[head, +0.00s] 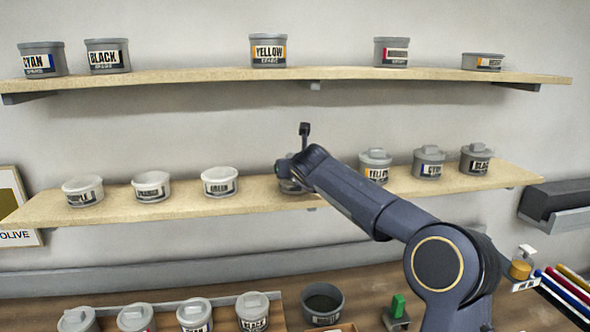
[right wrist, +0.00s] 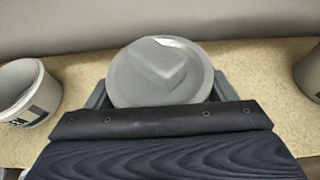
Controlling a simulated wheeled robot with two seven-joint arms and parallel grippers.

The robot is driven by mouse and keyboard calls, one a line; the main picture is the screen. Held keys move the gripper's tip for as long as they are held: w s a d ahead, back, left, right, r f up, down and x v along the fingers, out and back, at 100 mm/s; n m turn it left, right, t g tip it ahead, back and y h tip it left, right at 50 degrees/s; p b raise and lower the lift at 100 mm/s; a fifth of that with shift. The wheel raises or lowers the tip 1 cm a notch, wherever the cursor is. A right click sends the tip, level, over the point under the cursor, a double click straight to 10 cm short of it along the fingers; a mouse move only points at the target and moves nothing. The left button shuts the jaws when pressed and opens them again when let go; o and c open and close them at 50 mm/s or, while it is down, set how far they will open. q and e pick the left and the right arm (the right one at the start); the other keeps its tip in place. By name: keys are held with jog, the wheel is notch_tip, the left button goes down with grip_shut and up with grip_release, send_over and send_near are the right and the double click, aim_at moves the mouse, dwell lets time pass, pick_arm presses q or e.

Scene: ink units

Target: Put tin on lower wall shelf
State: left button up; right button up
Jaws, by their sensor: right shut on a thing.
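My right gripper (head: 293,176) is at the lower wall shelf (head: 255,208), at a spot between the green tin (head: 220,182) and the yellow tin (head: 375,166). In the right wrist view, my right gripper (right wrist: 160,92) is shut on a grey lidded tin (right wrist: 150,80), one finger on each side. The tin is upright over the shelf board (right wrist: 75,70); I cannot tell whether it touches the board. In the head view my arm hides most of this tin (head: 288,187), and its label cannot be read. My left gripper is not in view.
Other tins stand on the lower shelf at both sides, including the cyan tin (head: 429,163) and black tin (head: 476,159). The upper shelf (head: 190,77) with several tins runs above. Below, a tray (head: 280,310) holds lidded tins beside a dark open pot (head: 322,303).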

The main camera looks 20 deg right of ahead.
dwell(0.3)
jog(key=o, duration=1.3)
jog(key=shift+s+f, duration=0.1)
jog(key=shift+f, duration=0.05)
jog(key=shift+o, duration=0.2)
jog(key=b+v, duration=0.3)
jog(key=v, duration=0.9)
